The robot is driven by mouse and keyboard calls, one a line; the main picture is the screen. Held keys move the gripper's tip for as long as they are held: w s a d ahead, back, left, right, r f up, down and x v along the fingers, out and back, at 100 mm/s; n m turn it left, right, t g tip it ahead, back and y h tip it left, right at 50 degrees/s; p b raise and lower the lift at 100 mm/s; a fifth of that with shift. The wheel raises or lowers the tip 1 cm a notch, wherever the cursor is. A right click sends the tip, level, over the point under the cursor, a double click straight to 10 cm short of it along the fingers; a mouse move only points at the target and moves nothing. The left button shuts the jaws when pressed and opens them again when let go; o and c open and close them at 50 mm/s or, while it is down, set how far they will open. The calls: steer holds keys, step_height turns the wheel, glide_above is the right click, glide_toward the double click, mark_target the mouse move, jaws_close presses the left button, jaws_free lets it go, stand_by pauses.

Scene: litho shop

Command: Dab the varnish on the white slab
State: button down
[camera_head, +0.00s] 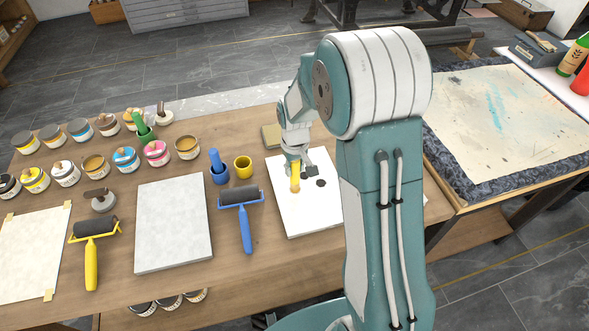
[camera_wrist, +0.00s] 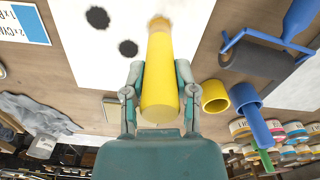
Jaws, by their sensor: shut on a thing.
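My gripper (camera_head: 297,161) is shut on a yellow dabber (camera_head: 295,181), tip downward over the white slab (camera_head: 300,222). In the wrist view the yellow dabber (camera_wrist: 159,85) is between the two fingers of my gripper (camera_wrist: 159,75). Its far end, with a pale brownish tip, is over the white slab (camera_wrist: 85,65). I cannot tell whether the tip touches the surface. Two dark round spots lie on the slab, one (camera_wrist: 97,18) farther from my gripper and one (camera_wrist: 128,48) nearer. The empty-looking yellow cup (camera_head: 243,168) stands left of the slab; it also shows in the wrist view (camera_wrist: 214,96).
Left of the slab are a blue roller (camera_head: 240,196), a blue cup (camera_head: 220,177) with a blue dabber (camera_head: 214,157), and a light grey slab (camera_head: 173,225). Several ink jars (camera_head: 187,147) stand farther left. A small olive block (camera_head: 270,136) lies behind the slab.

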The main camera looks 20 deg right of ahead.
steer(key=shift+r, duration=2.95)
